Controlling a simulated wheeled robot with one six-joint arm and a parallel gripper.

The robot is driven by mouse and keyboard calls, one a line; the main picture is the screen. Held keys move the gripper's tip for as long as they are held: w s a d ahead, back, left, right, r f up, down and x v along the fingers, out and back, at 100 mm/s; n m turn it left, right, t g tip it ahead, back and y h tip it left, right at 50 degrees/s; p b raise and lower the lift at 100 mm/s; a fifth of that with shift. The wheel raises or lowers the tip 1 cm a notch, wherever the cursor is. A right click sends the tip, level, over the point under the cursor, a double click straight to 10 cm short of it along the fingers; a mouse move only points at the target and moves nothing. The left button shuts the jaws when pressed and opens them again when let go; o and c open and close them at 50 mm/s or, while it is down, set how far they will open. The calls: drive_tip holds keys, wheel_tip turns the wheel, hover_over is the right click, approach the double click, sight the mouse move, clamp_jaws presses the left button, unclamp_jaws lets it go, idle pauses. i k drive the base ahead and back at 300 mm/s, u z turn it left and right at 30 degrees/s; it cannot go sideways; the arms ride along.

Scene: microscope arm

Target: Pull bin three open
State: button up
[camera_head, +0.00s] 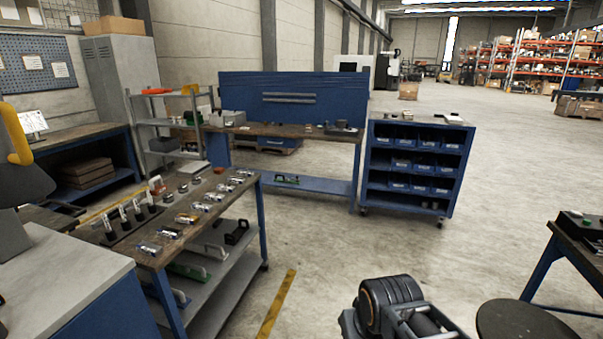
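A blue wheeled cabinet (463,170) stands beyond the workbenches, right of centre. Rows of small blue bins (425,143) with pale labels sit on its shelves. The labels are too small to read, so I cannot tell which one is bin three. No bin visibly sticks out from its row. Part of my own arm, a dark rounded joint (390,300), shows at the bottom edge, well in front of the cabinet. My gripper's fingers are not visible.
A long bench (160,262) with metal parts runs along the left. A blue-backed workbench (335,145) stands left of the cabinet. A dark round stool seat (520,322) and a table (575,240) are at the right. Open floor (360,245) lies before the cabinet.

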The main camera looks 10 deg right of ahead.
sight(405, 137)
drive_tip(key=z, duration=0.25)
drive_tip(key=i, duration=2.35)
drive_tip(key=z, duration=0.65)
drive_tip(key=i, duration=2.3)
drive_tip(key=z, duration=0.3)
